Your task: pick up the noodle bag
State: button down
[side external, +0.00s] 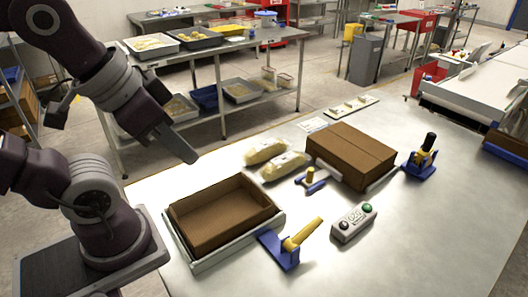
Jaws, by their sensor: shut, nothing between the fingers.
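Two pale yellow, clear-wrapped bags lie on the metal table in the side external view. One noodle bag (266,151) is farther back and the other noodle bag (284,167) lies just in front of it, close beside it. I cannot tell which one the task means. My gripper (188,155) is shut and empty. It is in the air to the left of the bags, pointing down and to the right, clear of them.
An open brown box (181,212) in a grey tray stands front left. A closed carton (353,153) stands right of the bags. A yellow-handled clamp (282,252), a small clamp (311,181), a black-handled clamp (421,163) and a button box (354,223) stand around. The front right is clear.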

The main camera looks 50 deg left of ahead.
jog(key=c, duration=0.9)
grip_release()
jog(key=shift+o, duration=0.2)
jog(key=w+a+r+n+g+h, duration=0.1)
jog(key=w+a+r+g, duration=0.15)
jog(key=w, duration=0.95)
jog(key=g+y, duration=0.2)
send_over(266, 145)
jog(key=d, duration=0.4)
notch_tip(266, 145, down, 18)
jog(key=shift+m+g, duration=0.55)
jog(key=shift+m, duration=0.05)
jog(key=a+f, duration=0.1)
jog(key=f, duration=0.1)
jog(key=a+f, duration=0.1)
jog(key=f, duration=0.2)
jog(key=a+f, duration=0.1)
jog(key=f, duration=0.2)
jog(key=shift+w+a, duration=0.15)
jog(key=shift+w, duration=0.25)
jog(key=f, duration=0.4)
jog(key=a+f, duration=0.1)
jog(key=f, duration=0.1)
jog(key=shift+s+f, duration=0.4)
